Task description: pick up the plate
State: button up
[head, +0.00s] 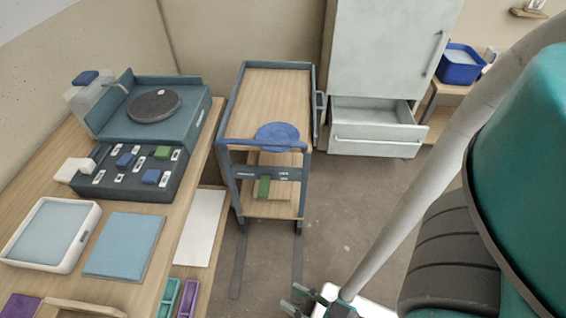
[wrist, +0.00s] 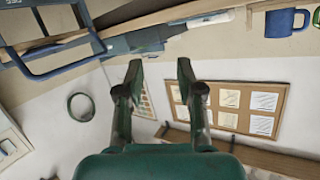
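A round blue plate (head: 277,134) lies at the near end of the wooden top of a dark blue-grey cart (head: 233,110) in the head view. It sits close to the cart's near rail. My gripper (head: 301,298) shows at the bottom of the head view, nearer than the cart and well apart from the plate. In the wrist view my gripper (wrist: 159,68) is open, with nothing between its two fingers. I do not make out the plate in the wrist view.
A wooden bench (head: 60,180) on the left carries a wheel-like machine (head: 155,105), a panel of blocks and trays. A pale cabinet (head: 385,50) with an open drawer (head: 370,112) stands behind, right of the cart. Floor (head: 340,215) is clear right of the cart. A blue mug (wrist: 287,22) shows in the wrist view.

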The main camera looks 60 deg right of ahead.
jog(key=w+d+f+m+g+h, duration=0.1)
jog(key=w+d+f+m+h, duration=0.2)
jog(key=w+d+f+m, duration=0.45)
jog(key=m+g+h, duration=0.1)
jog(key=m+h, duration=0.2)
jog(key=m, duration=1.4)
send_near(269, 149)
jog(key=shift+s+a+r, duration=0.1)
jog(key=shift+s+a, duration=0.2)
jog(key=shift+a, duration=0.15)
jog(key=x, duration=1)
jog(key=shift+w+d, duration=0.25)
jog(key=shift+d, duration=0.05)
grip_shut()
